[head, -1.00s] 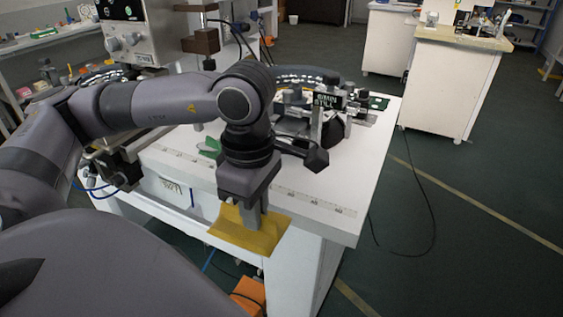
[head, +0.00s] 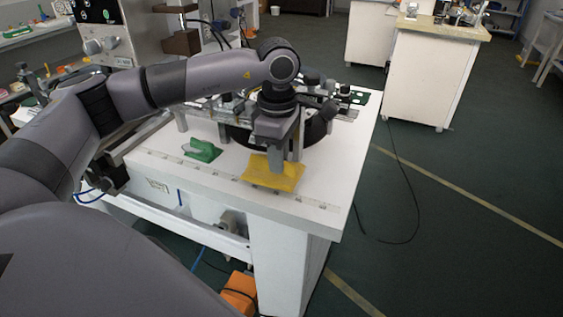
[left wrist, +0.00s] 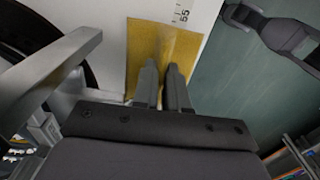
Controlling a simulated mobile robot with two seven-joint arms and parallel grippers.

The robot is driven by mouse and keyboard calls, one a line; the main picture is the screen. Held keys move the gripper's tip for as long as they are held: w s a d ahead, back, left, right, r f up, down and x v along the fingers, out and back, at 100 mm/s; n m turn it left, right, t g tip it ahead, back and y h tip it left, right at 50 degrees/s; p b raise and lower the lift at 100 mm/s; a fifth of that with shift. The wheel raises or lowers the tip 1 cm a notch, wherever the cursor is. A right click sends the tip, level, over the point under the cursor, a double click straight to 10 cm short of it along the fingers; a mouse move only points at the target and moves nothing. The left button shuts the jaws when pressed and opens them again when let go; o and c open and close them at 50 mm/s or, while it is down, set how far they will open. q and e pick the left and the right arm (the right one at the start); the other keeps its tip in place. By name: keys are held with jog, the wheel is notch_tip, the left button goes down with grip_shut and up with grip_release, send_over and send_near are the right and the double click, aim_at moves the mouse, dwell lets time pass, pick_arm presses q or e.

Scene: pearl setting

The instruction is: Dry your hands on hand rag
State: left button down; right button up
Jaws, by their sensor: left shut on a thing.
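The hand rag is a mustard-yellow cloth (head: 262,173) at the front right part of the white table, over the printed ruler strip. My left gripper (head: 279,170) points down and is shut on the rag. In the left wrist view, the two fingertips (left wrist: 162,72) are close together with the yellow rag (left wrist: 150,45) pinched between them and spread out around them. I cannot tell whether the rag touches the tabletop.
The white table (head: 205,192) holds a green item (head: 203,150) left of the rag and a dark round device behind my gripper. An orange box (head: 239,290) is on the floor below. A white cabinet (head: 435,75) stands at the back right, with open floor before it.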

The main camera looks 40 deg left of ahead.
pick_arm(q)
jog(key=shift+w+a+f, duration=0.1)
jog(key=shift+w+a, duration=0.05)
jog(key=shift+w, duration=0.3)
jog(key=shift+w+a+f, duration=0.1)
jog(key=shift+w, duration=0.35)
notch_tip(320, 180, down, 2)
jog(key=shift+f+p, duration=0.2)
jog(key=shift+p, duration=0.3)
jog(key=shift+f, duration=0.15)
jog(key=shift+f, duration=0.25)
jog(key=c, duration=1.2)
grip_release()
jog(key=shift+o, duration=0.2)
